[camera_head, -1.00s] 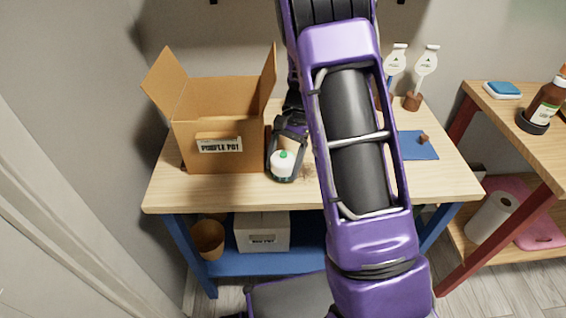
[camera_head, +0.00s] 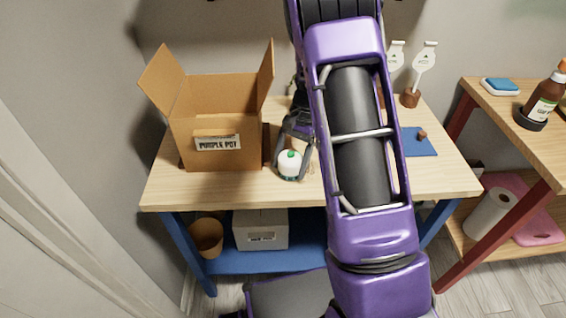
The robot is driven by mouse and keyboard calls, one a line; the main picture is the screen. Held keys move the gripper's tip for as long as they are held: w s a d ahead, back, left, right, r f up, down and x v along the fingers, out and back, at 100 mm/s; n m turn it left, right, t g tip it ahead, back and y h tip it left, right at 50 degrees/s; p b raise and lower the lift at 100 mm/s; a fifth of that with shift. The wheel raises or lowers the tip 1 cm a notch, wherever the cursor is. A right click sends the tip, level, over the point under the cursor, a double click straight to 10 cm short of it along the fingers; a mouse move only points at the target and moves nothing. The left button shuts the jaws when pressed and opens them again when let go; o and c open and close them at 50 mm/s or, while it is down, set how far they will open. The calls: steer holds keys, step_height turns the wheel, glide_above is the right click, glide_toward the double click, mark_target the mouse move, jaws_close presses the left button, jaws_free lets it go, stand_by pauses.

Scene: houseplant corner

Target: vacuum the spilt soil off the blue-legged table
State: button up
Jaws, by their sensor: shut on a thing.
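The blue-legged table (camera_head: 220,190) has a pale wood top and a blue lower shelf. My gripper (camera_head: 292,158) is low over the table top, right of the cardboard box. It is shut on a small white device with a green top (camera_head: 289,167), which looks like the handheld vacuum. The device is at or just above the table top; I cannot tell if it touches. No soil shows clearly now; the top right of the device is partly hidden by my purple arm.
An open cardboard box (camera_head: 225,158) stands left of my gripper. A blue mat (camera_head: 418,146) and white plant labels in a small brown holder (camera_head: 410,98) are at the right. A red-legged table (camera_head: 520,150) holds a brown bottle (camera_head: 545,101). The front left table top is clear.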

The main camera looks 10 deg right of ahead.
steer(key=shift+s+d+f+p, duration=0.1)
steer(key=shift+s+d, duration=0.2)
steer(key=shift+d, duration=1.2)
steer(key=shift+s+d+r+p, duration=0.1)
steer(key=shift+s+d, duration=0.15)
steer(key=shift+d, duration=1.3)
steer(key=shift+s+d+f+p, duration=0.1)
steer(key=shift+s+d, duration=0.2)
steer(key=shift+d, duration=1.2)
steer(key=shift+w+d, duration=0.1)
steer(key=shift+w, duration=0.75)
steer(key=shift+w+a+p, duration=0.35)
steer(key=shift+a, duration=1.55)
steer(key=shift+w+a+p, duration=0.35)
steer(key=shift+a, duration=1.55)
steer(key=shift+w+a+p, duration=0.35)
steer(key=shift+a, duration=1.55)
steer(key=shift+w+r, duration=0.35)
steer(key=shift+w, duration=0.5)
steer(key=shift+d+p, duration=0.3)
steer(key=shift+d, duration=1)
steer(key=shift+s+d+f, duration=0.1)
steer(key=shift+s+d, duration=0.25)
steer(key=shift+d, duration=1.2)
steer(key=shift+s+d+f, duration=0.1)
steer(key=shift+s+d, duration=0.3)
steer(key=shift+d, duration=1.1)
steer(key=shift+s+d+f, duration=0.1)
steer(key=shift+s+d, duration=0.25)
steer(key=shift+d, duration=1.2)
